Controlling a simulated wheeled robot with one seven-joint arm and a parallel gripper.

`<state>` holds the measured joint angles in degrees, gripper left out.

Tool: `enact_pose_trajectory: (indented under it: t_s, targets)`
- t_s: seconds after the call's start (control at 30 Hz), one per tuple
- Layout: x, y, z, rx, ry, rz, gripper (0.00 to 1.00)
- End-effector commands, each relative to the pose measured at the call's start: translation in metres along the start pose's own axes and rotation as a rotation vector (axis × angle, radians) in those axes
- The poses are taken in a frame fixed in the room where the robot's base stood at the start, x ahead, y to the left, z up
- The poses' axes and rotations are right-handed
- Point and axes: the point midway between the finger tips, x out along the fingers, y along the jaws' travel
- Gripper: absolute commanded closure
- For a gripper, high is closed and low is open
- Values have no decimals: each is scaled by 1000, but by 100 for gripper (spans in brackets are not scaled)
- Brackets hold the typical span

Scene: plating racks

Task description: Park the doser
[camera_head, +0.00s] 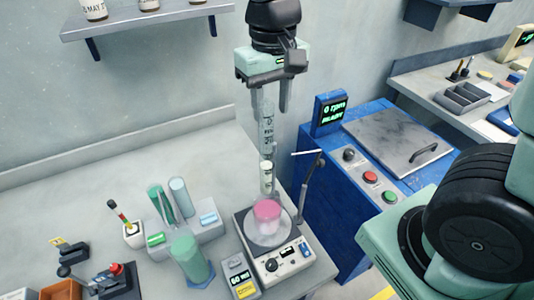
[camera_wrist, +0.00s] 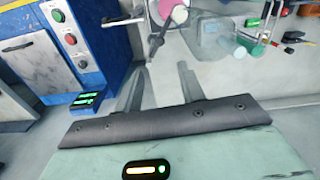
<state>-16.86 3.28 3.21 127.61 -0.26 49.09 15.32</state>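The doser (camera_head: 266,135) looks like an upright, clear, marked tube with a pale lower end. In the head view it stands above a flask with pink contents (camera_head: 267,211), and I cannot tell what bears it. The flask's pink part (camera_wrist: 180,14) shows at the top edge.
The flask is on a hotplate stirrer (camera_head: 276,262) beside a thin stand (camera_head: 309,190). To its left are a pale rack (camera_head: 200,236) with upright tools and a green cylinder (camera_head: 191,262). A blue machine (camera_head: 335,215) is to the right. The back-left bench is clear.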

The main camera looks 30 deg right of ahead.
Motion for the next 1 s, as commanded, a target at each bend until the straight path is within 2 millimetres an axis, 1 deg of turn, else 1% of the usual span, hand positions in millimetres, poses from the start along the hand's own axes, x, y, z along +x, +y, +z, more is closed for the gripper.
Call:
enact_pose_trajectory:
  t_s: [0.1, 0.4, 0.6, 0.8, 1.0]
  targets:
    - [25, 0, 1, 0, -8, 2, 61]
    - [88, 1, 2, 1, -8, 3, 61]
    - [119, 0, 1, -1, -5, 2, 61]
    - [136, 0, 0, -1, -2, 1, 61]
    - [141, 0, 0, 0, 0, 1, 61]
